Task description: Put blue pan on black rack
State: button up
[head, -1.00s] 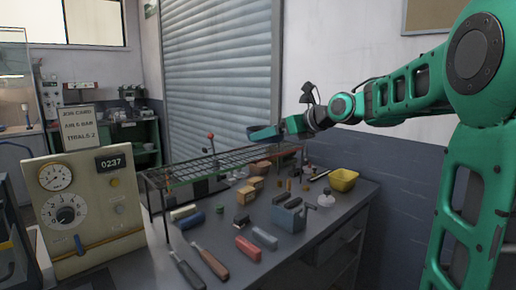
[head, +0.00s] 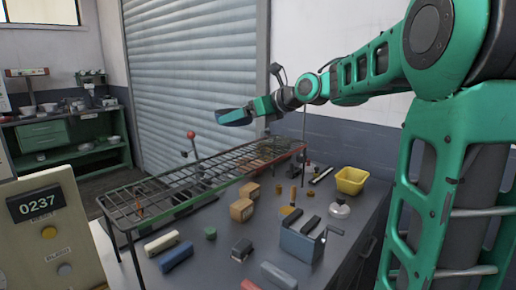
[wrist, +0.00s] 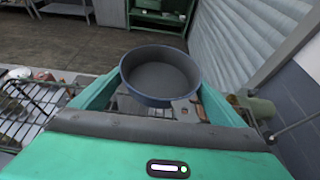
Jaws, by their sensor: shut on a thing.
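The blue pan (head: 234,117) is a round, shallow pan with a grey inside and a blue rim. It is held up above the far end of the black rack (head: 165,184), clear of its wires in the head view. My gripper (head: 264,108) is shut on the pan. In the wrist view the pan (wrist: 160,77) sits between the green fingers, upright and empty inside. The rack is a raised wire shelf on thin legs over the workbench. Part of the rack (wrist: 36,108) shows at the left in the wrist view.
The workbench (head: 215,265) holds small wooden blocks (head: 242,209), a blue-grey toolbox (head: 302,240) and a yellow bin (head: 351,181). A red-knobbed lever (head: 191,135) rises behind the rack. A beige gauge panel (head: 45,235) stands at left. The rack's top looks mostly bare.

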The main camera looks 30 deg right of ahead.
send_over(271, 151)
notch_tip(271, 151, down, 7)
jog(key=shift+w+r, duration=0.1)
jog(key=shift+d+f, duration=0.1)
jog(key=shift+f, duration=1.95)
jog(key=o, duration=1)
jog(key=shift+f, duration=0.1)
jog(key=v, duration=1.2)
